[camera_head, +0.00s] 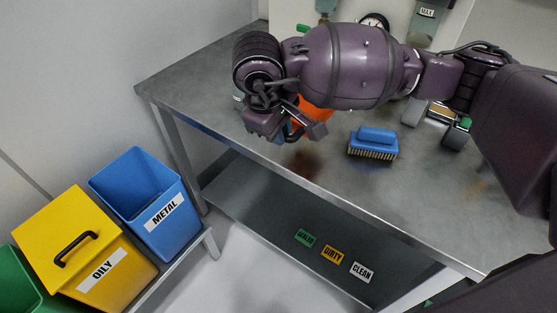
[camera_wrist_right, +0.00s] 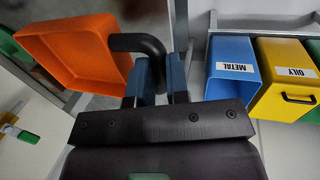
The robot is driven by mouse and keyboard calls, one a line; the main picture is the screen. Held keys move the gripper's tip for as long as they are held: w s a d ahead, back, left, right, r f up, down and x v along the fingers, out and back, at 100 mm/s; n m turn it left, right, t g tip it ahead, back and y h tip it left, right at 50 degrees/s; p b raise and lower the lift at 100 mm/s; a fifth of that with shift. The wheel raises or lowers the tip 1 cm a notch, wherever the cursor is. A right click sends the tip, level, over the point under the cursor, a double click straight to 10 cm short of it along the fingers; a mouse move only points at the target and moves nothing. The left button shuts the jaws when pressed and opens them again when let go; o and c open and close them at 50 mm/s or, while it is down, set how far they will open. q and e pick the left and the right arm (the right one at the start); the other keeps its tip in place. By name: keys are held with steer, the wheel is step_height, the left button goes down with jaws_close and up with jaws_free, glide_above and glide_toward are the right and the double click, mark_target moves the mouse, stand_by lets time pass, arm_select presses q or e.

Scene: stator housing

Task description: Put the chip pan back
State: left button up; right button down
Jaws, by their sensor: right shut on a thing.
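The chip pan is an orange, open pan with a black handle. It shows at the upper left of the right wrist view (camera_wrist_right: 72,55), its visible inside looking empty. In the head view only a small orange part of the pan (camera_head: 316,108) shows behind my right arm. My right gripper (camera_head: 291,128) is over the near left part of the steel workbench. In the right wrist view its two fingers (camera_wrist_right: 160,78) are shut on the pan's black handle (camera_wrist_right: 142,44). My left gripper is in neither view.
A blue brush (camera_head: 374,137) lies on the workbench (camera_head: 215,83), right of my right gripper. A blue METAL bin (camera_head: 140,180) and a yellow OILY bin (camera_head: 60,225) stand low at the left. The lower shelf (camera_head: 255,195) has green, DIRTY and CLEAN labels and bare room.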

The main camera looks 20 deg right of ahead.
step_height(320, 180, down, 9)
steer(key=shift+f+b, duration=0.1)
steer(key=shift+b, duration=0.35)
steer(key=shift+f, duration=0.1)
steer(key=shift+f, duration=0.1)
steer(key=c, duration=1.1)
jaws_free()
steer(key=shift+c, duration=0.2)
steer(key=shift+o, duration=0.2)
